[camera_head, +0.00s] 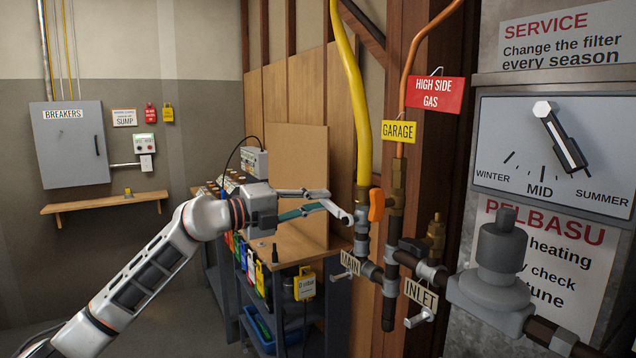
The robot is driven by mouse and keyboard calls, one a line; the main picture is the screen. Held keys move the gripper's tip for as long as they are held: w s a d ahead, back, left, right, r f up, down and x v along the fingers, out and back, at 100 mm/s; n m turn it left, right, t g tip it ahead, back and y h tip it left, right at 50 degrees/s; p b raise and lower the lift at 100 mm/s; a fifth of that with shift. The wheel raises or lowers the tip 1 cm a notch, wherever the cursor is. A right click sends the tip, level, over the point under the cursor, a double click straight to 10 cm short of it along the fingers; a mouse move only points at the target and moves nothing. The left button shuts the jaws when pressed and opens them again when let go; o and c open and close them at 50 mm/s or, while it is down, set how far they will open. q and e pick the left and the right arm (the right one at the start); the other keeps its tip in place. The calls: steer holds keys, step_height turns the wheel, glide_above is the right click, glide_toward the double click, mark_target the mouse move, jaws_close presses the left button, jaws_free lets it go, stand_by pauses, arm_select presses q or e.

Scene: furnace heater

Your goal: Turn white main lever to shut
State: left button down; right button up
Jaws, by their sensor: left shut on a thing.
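My left gripper (322,204) reaches in from the left to the pipes and is shut on a slim white lever (341,213) whose rounded end shows just past the fingertips, close to the pipe. The fingers hide part of the lever, so its exact angle is hard to tell. The MAIN tag (350,262) hangs below the gripper on the lower pipework. A pale handle end shows just under that tag. My right gripper is out of the picture.
An orange handle (376,205) sits just right of the fingertips on the yellow gas pipe (353,100). The INLET tag (419,292) and grey regulator (499,265) are further right. A workbench (290,245) stands behind my left arm.

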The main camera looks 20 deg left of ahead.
arm_select(q)
step_height(320, 180, down, 2)
steer(key=n+p, duration=0.2)
steer(key=shift+w+a+f+n, duration=0.1)
steer(key=shift+n, duration=0.2)
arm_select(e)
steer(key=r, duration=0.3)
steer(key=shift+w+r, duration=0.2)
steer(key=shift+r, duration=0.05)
arm_select(q)
steer(key=shift+f, duration=0.1)
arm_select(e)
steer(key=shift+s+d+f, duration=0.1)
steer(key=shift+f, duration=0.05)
arm_select(q)
steer(key=c, duration=2)
jaws_free()
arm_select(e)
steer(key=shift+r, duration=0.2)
arm_select(q)
steer(key=v, duration=1.2)
